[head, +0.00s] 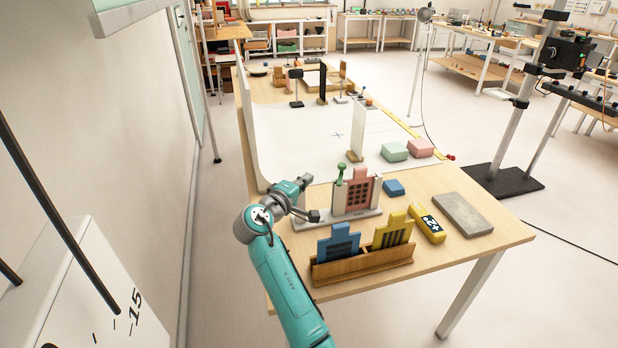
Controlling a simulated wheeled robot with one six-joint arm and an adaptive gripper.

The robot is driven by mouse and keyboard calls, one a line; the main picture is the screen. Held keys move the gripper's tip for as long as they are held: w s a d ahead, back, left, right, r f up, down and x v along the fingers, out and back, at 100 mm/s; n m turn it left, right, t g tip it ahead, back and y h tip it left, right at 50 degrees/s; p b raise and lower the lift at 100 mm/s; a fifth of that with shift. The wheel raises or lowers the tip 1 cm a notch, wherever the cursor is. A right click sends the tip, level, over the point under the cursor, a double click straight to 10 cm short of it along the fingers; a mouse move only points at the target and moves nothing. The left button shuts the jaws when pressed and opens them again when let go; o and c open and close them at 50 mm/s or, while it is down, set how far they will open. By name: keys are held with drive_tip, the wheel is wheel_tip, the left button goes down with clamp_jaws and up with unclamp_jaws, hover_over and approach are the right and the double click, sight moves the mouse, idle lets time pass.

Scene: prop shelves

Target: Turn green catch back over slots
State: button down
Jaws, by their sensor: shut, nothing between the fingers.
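The green catch (340,172) is a small upright piece with a knob on top, at the upper left of a pale stand (377,192). A pink block (361,174) with a dark grid of openings stands in this stand, just right of the catch. Whether the catch overlaps the block's slot cannot be told at this size. My gripper (315,215) is shut and empty. It is left of the stand and lower than the catch in the picture, apart from the catch. The exact gap is unclear.
A wooden rack (362,263) in front holds a blue tile (338,245) and a yellow tile (394,232). A yellow block (427,224), grey slab (462,214) and blue block (394,187) lie to the right. A white panel (357,128) stands behind the stand.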

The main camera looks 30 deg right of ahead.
sight(341, 174)
drive_tip(key=w+d+f, duration=0.1)
drive_tip(key=w+d, duration=0.1)
drive_tip(key=d, duration=0.8)
drive_tip(key=shift+w+d+f, duration=0.2)
drive_tip(key=shift+w+d, duration=0.05)
drive_tip(key=shift+w+d+m+g+h, duration=0.15)
drive_tip(key=shift+m+g+h, duration=0.25)
drive_tip(key=shift+m+g, duration=0.45)
drive_tip(key=shift+w+d+m+g+h, duration=0.15)
drive_tip(key=shift+m+g+h, duration=0.35)
drive_tip(key=shift+g, duration=0.65)
drive_tip(key=m+g, duration=0.2)
drive_tip(key=shift+w+d+g, duration=0.1)
drive_tip(key=shift+d+g, duration=0.1)
drive_tip(key=shift+g, duration=0.1)
drive_tip(key=shift+w+d, duration=0.2)
drive_tip(key=shift+d, duration=0.25)
idle(1.0)
